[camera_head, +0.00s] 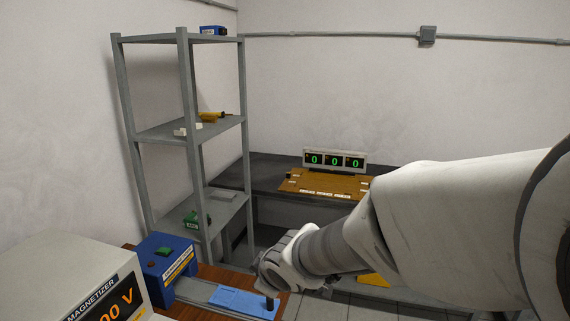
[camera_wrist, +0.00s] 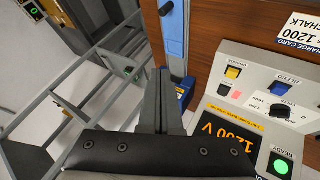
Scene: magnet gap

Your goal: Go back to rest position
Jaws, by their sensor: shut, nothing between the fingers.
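My gripper (camera_head: 270,299) is low in the head view, over the wooden table beside a light blue plate (camera_head: 240,301). In the wrist view my gripper (camera_wrist: 164,72) has its dark fingers together, with nothing seen between them. The light blue plate (camera_wrist: 173,38) lies just beyond the fingertips in that view. My arm reaches in from the right of the head view and hides part of the floor and the back bench.
The magnetizer (camera_head: 75,275) stands front left; its panel (camera_wrist: 255,105) shows 1200 V and a lit green button. A blue box (camera_head: 166,262) stands behind it. A grey shelf (camera_head: 187,130) rises at left. The back bench (camera_head: 262,170) carries a triple-zero display (camera_head: 335,160).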

